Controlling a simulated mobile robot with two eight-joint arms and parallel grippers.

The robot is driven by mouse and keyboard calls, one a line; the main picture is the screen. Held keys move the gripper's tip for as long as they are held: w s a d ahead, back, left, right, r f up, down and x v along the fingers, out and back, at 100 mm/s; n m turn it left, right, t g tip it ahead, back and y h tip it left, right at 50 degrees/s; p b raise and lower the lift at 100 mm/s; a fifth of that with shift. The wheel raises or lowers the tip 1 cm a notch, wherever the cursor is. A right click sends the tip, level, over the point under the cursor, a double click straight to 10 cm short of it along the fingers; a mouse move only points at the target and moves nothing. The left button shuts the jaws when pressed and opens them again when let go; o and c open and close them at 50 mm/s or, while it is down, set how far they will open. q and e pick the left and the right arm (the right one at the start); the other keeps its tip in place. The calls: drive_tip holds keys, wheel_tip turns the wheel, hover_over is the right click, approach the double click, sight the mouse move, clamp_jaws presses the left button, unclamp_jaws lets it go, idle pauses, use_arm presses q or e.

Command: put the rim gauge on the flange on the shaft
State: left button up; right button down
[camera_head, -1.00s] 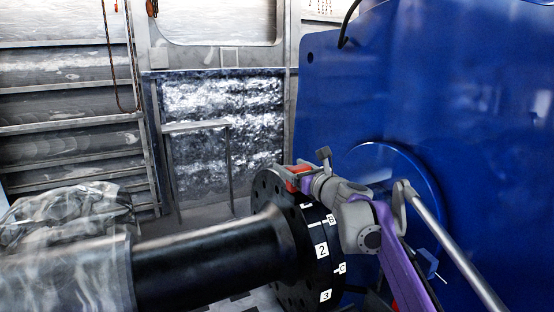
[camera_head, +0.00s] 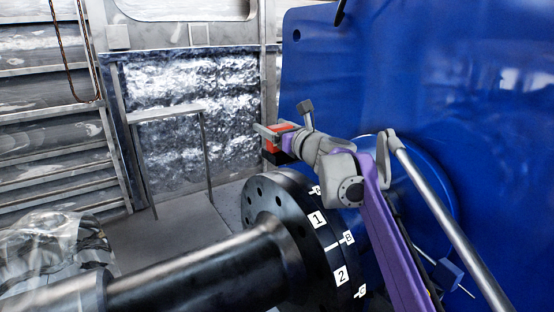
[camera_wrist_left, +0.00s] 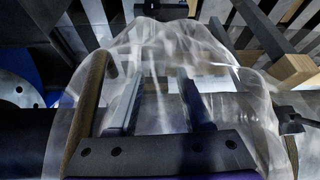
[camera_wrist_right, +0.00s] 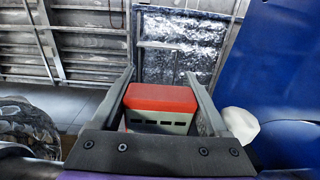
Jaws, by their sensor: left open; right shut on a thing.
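The rim gauge (camera_head: 283,139), a small red and dark block, is in my right gripper (camera_head: 268,132) in the head view. It is held above the flange's upper edge, with a visible gap between them. In the right wrist view the gauge (camera_wrist_right: 160,98) shows a red top and a grey slotted face between the fingers of my right gripper (camera_wrist_right: 160,78). The flange (camera_head: 262,190) is a black bolted disc with white number and letter labels on its rim. The black shaft (camera_head: 200,268) runs from it to the lower left. My left gripper (camera_wrist_left: 157,88) is open and empty, over clear plastic wrap.
A large blue housing (camera_head: 470,90) stands behind and right of the flange. Clear plastic wrap (camera_head: 45,240) covers the shaft area at left. A metal stand (camera_head: 165,115) is against the silvery wall panel (camera_head: 235,90). The space above the shaft is free.

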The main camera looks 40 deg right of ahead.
sight(273, 151)
wheel_tip(273, 151, down, 2)
drive_tip(key=shift+s+f, duration=0.1)
drive_tip(key=shift+f, duration=2.15)
drive_tip(key=shift+c, duration=1.7)
unclamp_jaws()
drive_tip(key=shift+f+b, duration=0.2)
drive_tip(key=shift+b, duration=0.1)
drive_tip(key=o, duration=0.3)
drive_tip(key=shift+o, duration=0.2)
drive_tip(key=shift+r, duration=0.2)
